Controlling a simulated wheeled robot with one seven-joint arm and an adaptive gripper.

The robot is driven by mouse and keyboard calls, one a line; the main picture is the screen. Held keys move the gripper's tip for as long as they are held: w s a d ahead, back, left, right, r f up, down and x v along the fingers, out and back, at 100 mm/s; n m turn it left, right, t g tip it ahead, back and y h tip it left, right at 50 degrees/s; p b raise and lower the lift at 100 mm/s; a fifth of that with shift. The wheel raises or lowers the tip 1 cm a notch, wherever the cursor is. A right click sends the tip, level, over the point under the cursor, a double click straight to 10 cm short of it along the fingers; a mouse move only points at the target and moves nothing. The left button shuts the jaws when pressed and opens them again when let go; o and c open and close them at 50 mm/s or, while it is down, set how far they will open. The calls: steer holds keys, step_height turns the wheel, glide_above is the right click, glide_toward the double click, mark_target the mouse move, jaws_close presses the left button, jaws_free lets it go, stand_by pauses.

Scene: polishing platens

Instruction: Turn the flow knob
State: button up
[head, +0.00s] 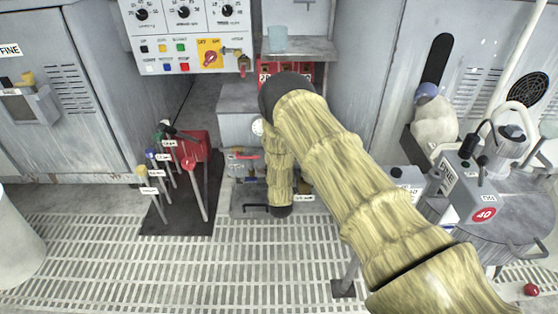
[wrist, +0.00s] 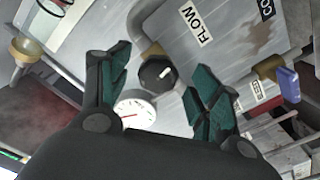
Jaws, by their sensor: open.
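The flow knob (wrist: 157,74) is a dark, faceted round knob with a white pointer mark, seen in the wrist view on a grey metal panel. A FLOW label (wrist: 196,26) is on the panel up and right of it. My gripper (wrist: 162,64) has its two green-padded fingers spread wide, one on each side of the knob in the picture. Nothing is between the pads that they visibly touch; the depth gap to the knob is hard to tell. In the head view my arm covers this area, and the knob and fingers cannot be made out.
A round white gauge (wrist: 135,112) sits just below the knob, between the fingers in the picture. A blue handle (wrist: 289,84) on a brass fitting is at right. In the head view, coloured levers (head: 188,163) stand left of my arm and a polishing machine (head: 500,200) right.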

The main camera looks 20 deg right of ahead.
steer(key=v, duration=1)
